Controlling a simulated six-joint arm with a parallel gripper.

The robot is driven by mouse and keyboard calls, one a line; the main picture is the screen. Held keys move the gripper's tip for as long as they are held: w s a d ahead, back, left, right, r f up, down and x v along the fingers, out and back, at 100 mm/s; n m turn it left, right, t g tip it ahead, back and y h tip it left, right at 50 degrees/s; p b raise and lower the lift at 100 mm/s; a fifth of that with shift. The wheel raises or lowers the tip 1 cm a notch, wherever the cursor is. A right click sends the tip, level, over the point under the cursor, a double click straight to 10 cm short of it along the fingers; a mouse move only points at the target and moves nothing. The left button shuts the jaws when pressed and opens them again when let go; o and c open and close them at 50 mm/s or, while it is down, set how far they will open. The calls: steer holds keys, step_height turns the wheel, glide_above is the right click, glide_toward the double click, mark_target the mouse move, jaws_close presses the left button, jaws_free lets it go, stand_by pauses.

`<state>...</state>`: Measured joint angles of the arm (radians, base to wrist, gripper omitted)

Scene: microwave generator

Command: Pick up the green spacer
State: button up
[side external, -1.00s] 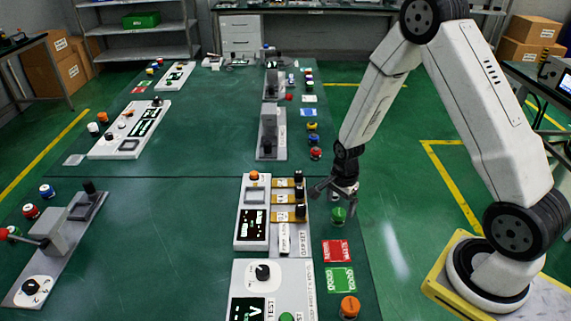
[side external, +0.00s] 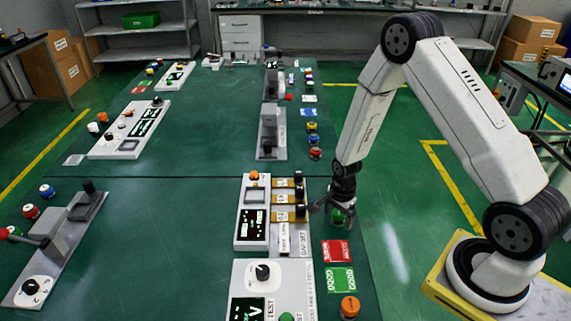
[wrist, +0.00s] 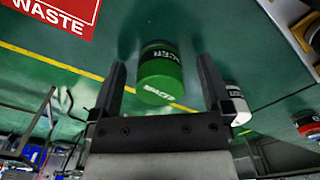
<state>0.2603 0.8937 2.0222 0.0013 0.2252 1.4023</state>
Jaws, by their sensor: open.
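The green spacer (side external: 338,217) is a small green cylinder with a dark band, standing on the green table at the right of the panels. In the wrist view the spacer (wrist: 160,78) shows between the two dark fingers, with white lettering on it. My gripper (wrist: 160,66) is open, with one finger on either side of the spacer and visible gaps to both. In the side view my gripper (side external: 333,206) points down around the spacer's upper part and partly hides it.
A white-and-black cylinder (wrist: 238,103) stands just beyond the right finger in the wrist view. A panel with yellow slots (side external: 288,213) lies close on the left. A red card (side external: 337,251), a green card (side external: 340,280) and an orange button (side external: 350,306) lie nearer the camera.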

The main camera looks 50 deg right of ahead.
mark_target(339, 212)
jaws_close()
stand_by(0.4)
steer(key=shift+r, duration=0.25)
steer(key=shift+r, duration=4.8)
steer(key=w+a+r+n, duration=0.3)
steer(key=a+r+n, duration=0.4)
steer(key=n, duration=1.2)
steer(key=shift+w+a+r, duration=0.2)
steer(key=shift+w+a, duration=0.05)
steer(key=shift+a, duration=1)
